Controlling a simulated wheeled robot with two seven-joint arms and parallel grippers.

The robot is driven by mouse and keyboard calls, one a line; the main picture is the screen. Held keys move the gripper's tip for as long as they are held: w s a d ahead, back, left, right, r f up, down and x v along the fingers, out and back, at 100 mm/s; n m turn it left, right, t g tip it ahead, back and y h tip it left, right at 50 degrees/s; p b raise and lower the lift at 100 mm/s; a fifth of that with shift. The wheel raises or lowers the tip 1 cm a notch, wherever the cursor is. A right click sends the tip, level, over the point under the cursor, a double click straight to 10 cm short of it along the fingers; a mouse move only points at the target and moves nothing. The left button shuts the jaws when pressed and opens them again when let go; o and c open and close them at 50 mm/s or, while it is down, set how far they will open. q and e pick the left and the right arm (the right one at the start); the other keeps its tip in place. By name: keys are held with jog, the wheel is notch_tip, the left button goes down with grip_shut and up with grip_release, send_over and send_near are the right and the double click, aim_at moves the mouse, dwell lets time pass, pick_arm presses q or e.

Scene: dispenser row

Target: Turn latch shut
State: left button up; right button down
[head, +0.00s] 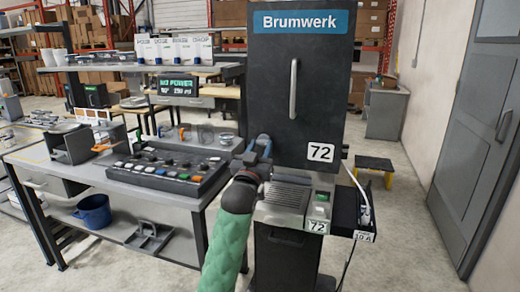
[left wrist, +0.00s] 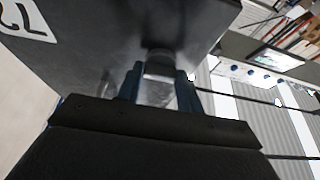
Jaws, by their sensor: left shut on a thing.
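The dark cabinet (head: 318,80) marked Brumwerk and 72 has a closed-looking front door with a vertical grey handle (head: 293,88). My left gripper (head: 260,143) is at the cabinet's lower left corner, at the end of my green-sleeved arm. In the left wrist view its blue fingers (left wrist: 160,88) are shut on a short grey, rounded part, which I take to be the latch (left wrist: 158,68). The latch sticks out from the dark cabinet surface. In the head view the gripper mostly hides it, and its turn angle cannot be told. My right gripper is not in view.
A grey ribbed ledge (head: 283,195) juts out below the cabinet, close under my gripper. A bench with a button panel (head: 168,170) stands to the left. A small black and yellow step stool (head: 375,168) stands at the right, near a grey door (head: 482,140).

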pick_arm(q)
jog(key=o, duration=1)
jog(key=shift+s+a+f, duration=0.1)
jog(key=shift+s+f, duration=0.15)
jog(key=shift+s, duration=0.15)
jog(key=b+v, duration=0.1)
jog(key=v, duration=0.5)
jog(key=shift+s+a+b, duration=0.1)
jog(key=shift+s+b, duration=0.2)
jog(key=shift+s, duration=0.1)
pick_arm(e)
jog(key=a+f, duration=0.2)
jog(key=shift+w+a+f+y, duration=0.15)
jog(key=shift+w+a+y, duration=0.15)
